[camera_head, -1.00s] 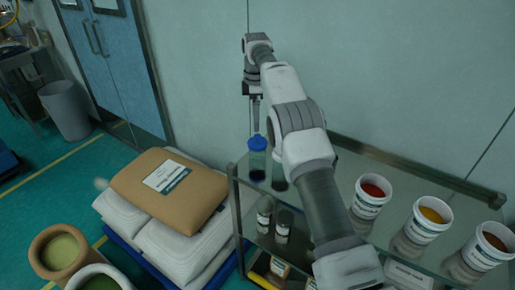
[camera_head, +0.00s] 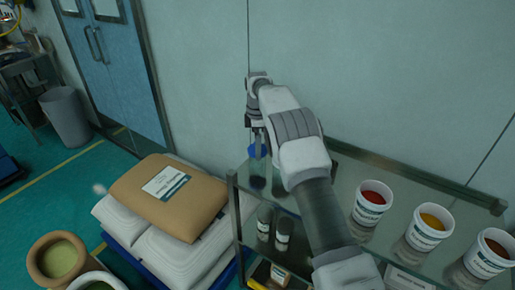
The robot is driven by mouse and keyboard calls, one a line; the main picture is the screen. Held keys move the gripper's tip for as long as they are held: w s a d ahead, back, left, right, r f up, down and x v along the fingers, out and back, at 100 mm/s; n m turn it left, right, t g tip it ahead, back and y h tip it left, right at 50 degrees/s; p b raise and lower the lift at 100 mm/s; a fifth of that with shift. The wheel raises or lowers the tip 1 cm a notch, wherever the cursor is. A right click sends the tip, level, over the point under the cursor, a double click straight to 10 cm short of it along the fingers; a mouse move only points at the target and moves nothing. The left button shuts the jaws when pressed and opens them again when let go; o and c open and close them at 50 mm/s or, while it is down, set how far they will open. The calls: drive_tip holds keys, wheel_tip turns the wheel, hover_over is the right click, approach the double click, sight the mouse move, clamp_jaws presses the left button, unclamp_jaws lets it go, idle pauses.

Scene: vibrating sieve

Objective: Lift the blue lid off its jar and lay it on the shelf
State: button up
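The blue lid (camera_head: 257,151) is on a clear jar (camera_head: 257,173) that stands on the top glass shelf (camera_head: 345,165) near its left end. My gripper (camera_head: 257,143) points down right at the lid, with its fingers in front of or around the lid's upper part. The fingers are small and partly merge with the lid, so their opening and any contact cannot be made out. My arm covers the shelf to the right of the jar.
Tubs of red (camera_head: 372,197), orange (camera_head: 430,222) and brown (camera_head: 489,252) powder stand on the shelf at right. Small dark-capped jars (camera_head: 283,232) stand on the level below. Stacked sacks (camera_head: 170,198) lie left of the rack. A wall is close behind.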

drive_tip(key=c, duration=1)
drive_tip(key=shift+r, duration=0.1)
